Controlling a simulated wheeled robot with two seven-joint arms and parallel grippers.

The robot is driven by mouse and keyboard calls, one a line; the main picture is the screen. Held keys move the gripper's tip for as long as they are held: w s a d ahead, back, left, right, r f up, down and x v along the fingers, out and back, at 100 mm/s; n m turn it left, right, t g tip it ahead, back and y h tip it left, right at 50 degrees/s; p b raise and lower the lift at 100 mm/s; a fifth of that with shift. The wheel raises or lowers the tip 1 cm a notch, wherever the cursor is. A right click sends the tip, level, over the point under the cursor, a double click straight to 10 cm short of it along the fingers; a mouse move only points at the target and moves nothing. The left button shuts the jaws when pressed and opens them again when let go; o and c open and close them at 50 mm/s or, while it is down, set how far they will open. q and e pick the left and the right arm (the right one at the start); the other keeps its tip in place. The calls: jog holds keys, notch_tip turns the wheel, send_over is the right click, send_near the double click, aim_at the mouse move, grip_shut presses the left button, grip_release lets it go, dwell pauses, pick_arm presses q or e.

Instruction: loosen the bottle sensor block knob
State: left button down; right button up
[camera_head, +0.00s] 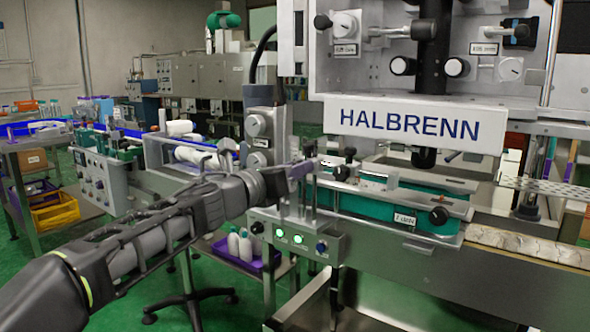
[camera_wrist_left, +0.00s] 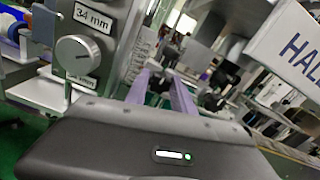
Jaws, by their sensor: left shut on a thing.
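My left gripper (camera_head: 312,166) reaches in from the left to the near end of the guide rails under the HALBRENN machine. Its two purple fingers (camera_wrist_left: 160,84) point away from the wrist camera. They are shut on a small dark knob (camera_wrist_left: 163,77), most likely the sensor block knob, which shows between the fingertips. In the head view the fingers largely hide the knob and the block behind it. I cannot tell how tight the knob is. My right gripper is not in view.
A grey unit with a round dial and a 34 mm label (camera_wrist_left: 79,53) stands close left of the fingers. Other black knobs (camera_head: 341,172) sit on the rails just right. The HALBRENN panel (camera_head: 410,124) hangs above. A button panel (camera_head: 298,240) lies below.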

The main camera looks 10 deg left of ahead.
pick_arm(q)
jog(key=shift+n+p, duration=0.3)
jog(key=shift+n, duration=0.2)
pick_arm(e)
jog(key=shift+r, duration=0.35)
pick_arm(q)
jog(key=shift+f+n+p, duration=0.15)
jog(key=shift+n+p, duration=3.65)
jog(key=shift+n, duration=2.95)
jog(key=shift+f+n+p, duration=0.1)
jog(key=shift+n+p, duration=3.65)
jog(key=shift+n, duration=3)
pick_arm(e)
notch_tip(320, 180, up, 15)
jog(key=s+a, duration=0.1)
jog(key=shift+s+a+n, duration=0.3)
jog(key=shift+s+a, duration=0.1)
